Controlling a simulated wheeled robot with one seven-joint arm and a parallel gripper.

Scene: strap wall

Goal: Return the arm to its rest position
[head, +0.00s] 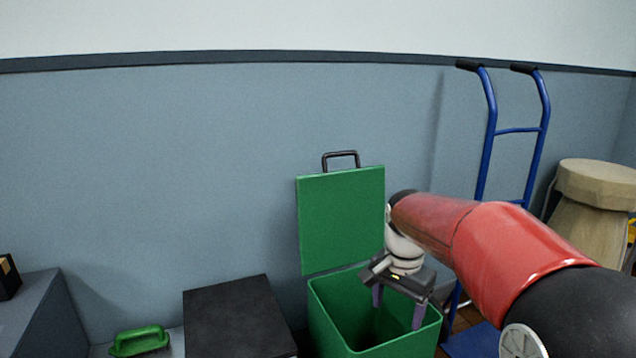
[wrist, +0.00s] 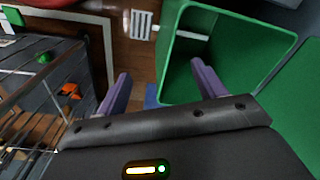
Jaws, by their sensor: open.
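My gripper (head: 397,308) is open and empty, with its two purple fingers pointing down. In the head view it hangs over or in front of the right part of an open green bin (head: 333,318); I cannot tell whether the fingertips are below the rim. My red and black arm reaches in from the lower right. In the wrist view the gripper's fingers (wrist: 160,85) are spread apart, and the green bin (wrist: 255,45) lies beyond the right finger. The bin's green lid (head: 342,220), with a black handle (head: 341,159), stands upright against the wall.
A blue hand truck (head: 517,130) leans on the wall at right, beside a beige barrel-like object (head: 590,205). A black-topped box (head: 238,318) stands left of the bin, near a green handled object (head: 139,341). The wrist view shows a wire rack (wrist: 45,100) at left.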

